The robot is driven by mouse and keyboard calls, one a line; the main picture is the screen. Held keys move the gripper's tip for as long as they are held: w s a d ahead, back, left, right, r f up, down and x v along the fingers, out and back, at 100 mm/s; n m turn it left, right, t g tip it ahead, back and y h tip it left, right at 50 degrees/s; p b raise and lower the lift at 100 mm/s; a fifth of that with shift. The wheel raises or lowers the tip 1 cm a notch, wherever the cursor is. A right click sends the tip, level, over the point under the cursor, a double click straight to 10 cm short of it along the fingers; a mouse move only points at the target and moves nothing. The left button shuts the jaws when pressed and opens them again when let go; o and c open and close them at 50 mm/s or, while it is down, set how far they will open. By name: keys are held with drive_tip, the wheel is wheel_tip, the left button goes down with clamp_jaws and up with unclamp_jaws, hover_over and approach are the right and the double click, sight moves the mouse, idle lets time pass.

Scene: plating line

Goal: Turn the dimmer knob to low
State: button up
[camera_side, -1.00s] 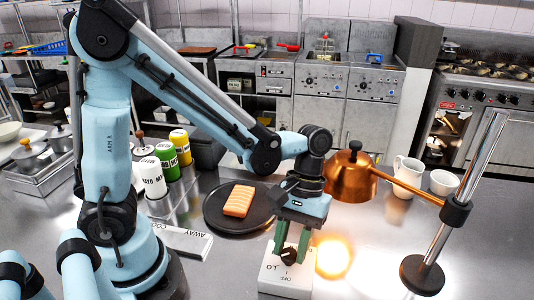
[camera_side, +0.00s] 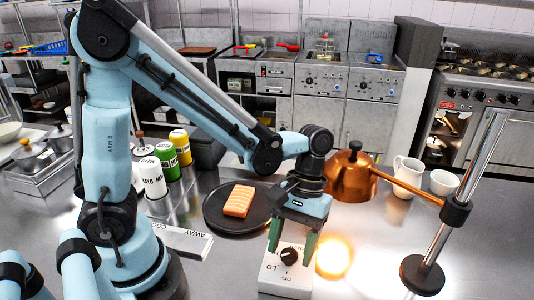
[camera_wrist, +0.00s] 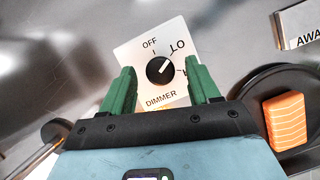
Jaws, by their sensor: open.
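The dimmer box is a pale plate (camera_side: 276,277) on the steel counter, and its face (camera_wrist: 132,58) shows in the wrist view. Its black round knob (camera_side: 289,256) also shows in the wrist view (camera_wrist: 159,71). The knob's white mark points up and right toward the LO label (camera_wrist: 178,47). OFF (camera_wrist: 149,43) is left of LO; another label at the right is partly hidden by a finger. My gripper (camera_side: 291,243) is open, its green fingers on either side of the knob with gaps between; in the wrist view they flank it too (camera_wrist: 160,76).
A copper lamp (camera_side: 345,178) on a chrome stand hangs right of my gripper, with a bright glow (camera_side: 333,257) beneath. A black plate (camera_side: 212,217) with salmon (camera_side: 239,201) is behind left. An AWAY sign (camera_side: 187,241) lies left.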

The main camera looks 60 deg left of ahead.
drive_tip(key=v, duration=1.2)
drive_tip(key=shift+a, duration=0.1)
drive_tip(key=s+a+f+m+t+y, duration=0.1)
drive_tip(key=a+f+m+t+y, duration=0.1)
drive_tip(key=a+m+t, duration=0.4)
drive_tip(key=shift+a+f+t, duration=0.35)
drive_tip(key=shift+a+t, duration=0.9)
drive_tip(key=shift+t, duration=1.25)
